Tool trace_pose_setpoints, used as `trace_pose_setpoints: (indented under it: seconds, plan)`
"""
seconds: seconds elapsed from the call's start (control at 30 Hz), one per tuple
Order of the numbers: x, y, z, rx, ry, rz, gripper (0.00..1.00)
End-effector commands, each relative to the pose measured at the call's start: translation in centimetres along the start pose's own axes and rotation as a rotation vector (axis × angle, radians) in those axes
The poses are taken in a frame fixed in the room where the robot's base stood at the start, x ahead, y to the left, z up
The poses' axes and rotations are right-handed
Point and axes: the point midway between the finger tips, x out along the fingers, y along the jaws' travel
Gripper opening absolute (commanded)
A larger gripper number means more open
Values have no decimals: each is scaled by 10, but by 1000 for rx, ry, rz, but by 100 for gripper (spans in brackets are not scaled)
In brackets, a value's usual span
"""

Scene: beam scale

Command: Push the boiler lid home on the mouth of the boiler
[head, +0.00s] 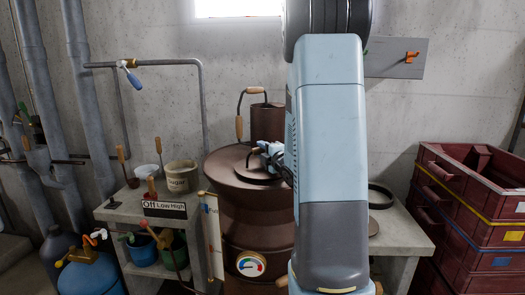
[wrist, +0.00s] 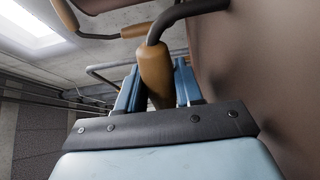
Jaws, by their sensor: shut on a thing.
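The brown boiler (head: 250,222) stands in the middle of the head view, with a round gauge low on its front. The brown boiler lid (head: 252,176) is at its mouth, on the wide top. My arm hides the right part of both, and I cannot tell whether the lid is fully seated. My gripper (head: 270,152) is above the lid. In the wrist view, my gripper (wrist: 158,82) is shut on a wooden grip (wrist: 154,65) on a curved dark bar, apparently the lid handle. A broad brown surface (wrist: 260,70) lies close at right.
Behind the boiler stands a brown cylinder (head: 266,120) with wooden-gripped handles. A shelf at left holds a sugar pot (head: 181,177) and an Off/Low/High sign (head: 164,209). Red crates (head: 470,200) are stacked at right. Pipes run up the left wall.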

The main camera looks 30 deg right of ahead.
Motion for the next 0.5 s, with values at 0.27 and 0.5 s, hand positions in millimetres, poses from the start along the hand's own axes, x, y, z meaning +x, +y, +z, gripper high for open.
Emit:
trace_pose_setpoints:
  seconds: [0.27,0.5]
  plan:
    - [0,-6,0,0,0,1,0]
    - [0,-12,-1,1,1,0,0]
